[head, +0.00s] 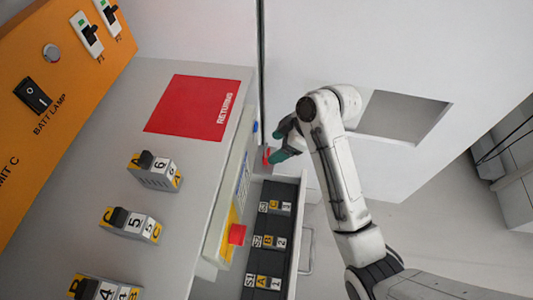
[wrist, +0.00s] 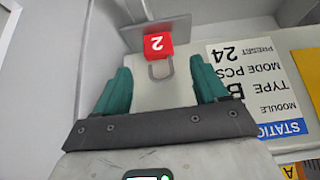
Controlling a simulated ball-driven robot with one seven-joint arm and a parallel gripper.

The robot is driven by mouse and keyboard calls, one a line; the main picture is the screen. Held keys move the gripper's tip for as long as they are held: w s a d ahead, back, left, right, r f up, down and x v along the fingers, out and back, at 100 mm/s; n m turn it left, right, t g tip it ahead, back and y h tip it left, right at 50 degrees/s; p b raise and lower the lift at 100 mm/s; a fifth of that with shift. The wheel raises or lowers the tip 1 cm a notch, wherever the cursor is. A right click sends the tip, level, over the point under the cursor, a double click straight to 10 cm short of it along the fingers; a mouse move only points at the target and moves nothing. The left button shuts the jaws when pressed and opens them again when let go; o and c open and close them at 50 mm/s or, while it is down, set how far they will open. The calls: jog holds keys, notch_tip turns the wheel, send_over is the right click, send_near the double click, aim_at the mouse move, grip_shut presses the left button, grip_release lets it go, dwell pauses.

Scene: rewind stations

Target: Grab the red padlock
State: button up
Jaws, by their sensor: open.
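The teal fingers are open on either side of the shackle, with visible gaps, and the red body is beyond the fingertips. A grey plate lies by the padlock's far side. In the head view, a small red piece (head: 267,155), apparently the padlock, shows beside my gripper (head: 279,147), partly hidden by it.
A station label (wrist: 245,75) is right of the fingers in the wrist view. In the head view, a grey counter carries a red RETURNS mat (head: 193,106) and several numbered blocks. Another red piece (head: 237,234) is on its front. An open drawer (head: 284,191) holds lettered modules below.

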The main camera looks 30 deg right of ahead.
aim_at(268, 153)
jog(key=x, duration=0.5)
jog(key=shift+d+f, duration=0.1)
jog(key=shift+d, duration=0.05)
jog(key=shift+c, duration=0.2)
jog(key=c, duration=1.1)
jog(key=shift+c, duration=0.2)
